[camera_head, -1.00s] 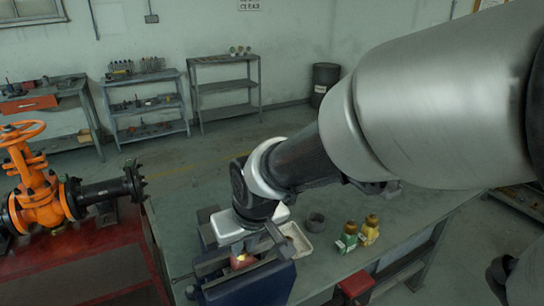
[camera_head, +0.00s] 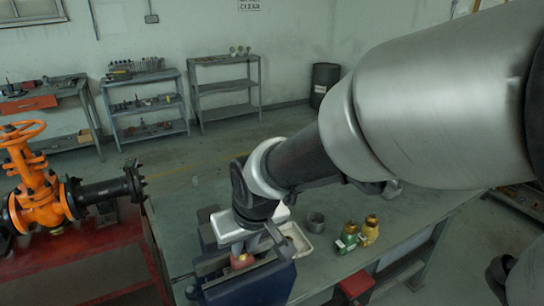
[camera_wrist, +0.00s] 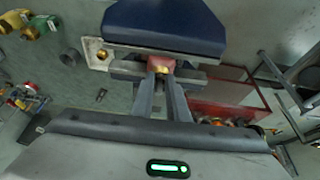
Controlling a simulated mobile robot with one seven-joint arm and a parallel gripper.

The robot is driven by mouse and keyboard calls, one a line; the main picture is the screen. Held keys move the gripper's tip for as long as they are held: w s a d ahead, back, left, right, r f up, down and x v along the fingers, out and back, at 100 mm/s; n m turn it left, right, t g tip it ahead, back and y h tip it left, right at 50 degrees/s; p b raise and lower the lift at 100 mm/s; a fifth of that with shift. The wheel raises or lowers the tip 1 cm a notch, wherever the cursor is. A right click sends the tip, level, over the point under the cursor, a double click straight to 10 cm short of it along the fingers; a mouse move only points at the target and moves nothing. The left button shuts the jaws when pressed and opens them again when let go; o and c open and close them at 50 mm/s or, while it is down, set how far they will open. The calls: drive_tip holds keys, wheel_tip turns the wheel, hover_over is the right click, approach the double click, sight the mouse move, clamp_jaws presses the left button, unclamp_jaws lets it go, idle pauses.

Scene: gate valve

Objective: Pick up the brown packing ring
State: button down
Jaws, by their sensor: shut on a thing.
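My gripper (camera_wrist: 161,80) is shut on a small reddish piece with a brass-coloured part (camera_wrist: 162,67), between the jaws of a blue vise (camera_wrist: 165,25). In the head view the same piece (camera_head: 242,262) shows as a red and yellow spot under my wrist, at the vise. It is too small and too covered to tell its full shape, or whether it is a ring. I cannot tell whether it touches the vise jaws. A grey ring-shaped part (camera_head: 316,222) stands on the bench right of my gripper; it also shows in the wrist view (camera_wrist: 72,55).
A pale tray (camera_wrist: 92,43) with a brass-coloured part lies beside the vise. An orange gate valve (camera_head: 38,190) stands on a red table at left. The bench right of the vise has free room.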

drive_tip(key=shift+s+d+f, duration=0.1)
drive_tip(key=shift+s+f, duration=0.1)
drive_tip(key=shift+f, duration=0.15)
wheel_tip(320, 180, up, 10)
drive_tip(key=shift+w+r+p, duration=0.2)
drive_tip(key=shift+r+p, duration=0.05)
drive_tip(key=shift+p, duration=0.1)
idle(0.5)
